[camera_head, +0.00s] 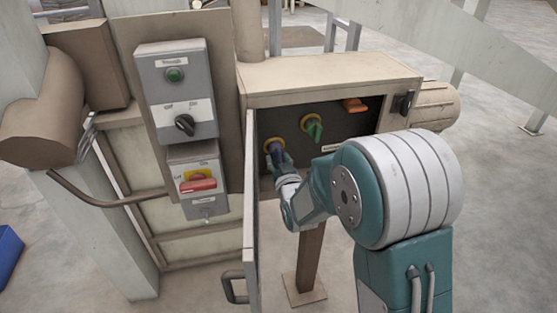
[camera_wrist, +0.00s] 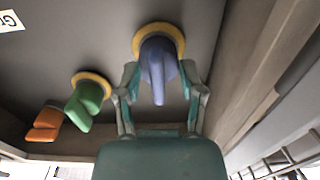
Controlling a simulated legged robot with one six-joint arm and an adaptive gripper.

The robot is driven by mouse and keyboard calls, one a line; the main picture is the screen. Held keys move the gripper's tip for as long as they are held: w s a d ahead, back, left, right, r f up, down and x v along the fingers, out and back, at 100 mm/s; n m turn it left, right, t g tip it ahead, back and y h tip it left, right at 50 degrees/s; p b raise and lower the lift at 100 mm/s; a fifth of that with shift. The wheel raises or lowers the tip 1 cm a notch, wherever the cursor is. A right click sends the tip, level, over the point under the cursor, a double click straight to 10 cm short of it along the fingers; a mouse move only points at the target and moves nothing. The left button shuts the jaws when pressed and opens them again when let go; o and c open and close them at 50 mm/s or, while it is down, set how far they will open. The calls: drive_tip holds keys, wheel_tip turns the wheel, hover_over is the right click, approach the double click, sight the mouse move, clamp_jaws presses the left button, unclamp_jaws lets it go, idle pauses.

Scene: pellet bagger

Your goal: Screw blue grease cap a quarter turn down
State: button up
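The blue grease cap (camera_wrist: 157,70) sticks out of a yellow ring on the dark panel, in the upper middle of the wrist view. In the head view the blue cap (camera_head: 276,149) is the leftmost of the caps, partly hidden by my gripper (camera_head: 280,164). In the wrist view my gripper (camera_wrist: 159,78) has one finger on each side of the blue cap. The fingers are spread, with a small gap seeming to show on each side. Whether either fingertip touches the cap is hard to tell.
A green cap (camera_wrist: 86,103) and an orange cap (camera_wrist: 44,124) sit beside the blue one. An open door (camera_head: 251,215) stands close left of my gripper. A control box (camera_head: 177,100) and a red switch (camera_head: 198,184) are further left. The housing top (camera_head: 325,72) overhangs the panel.

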drive_tip(key=shift+r, duration=0.1)
drive_tip(key=v, duration=1.2)
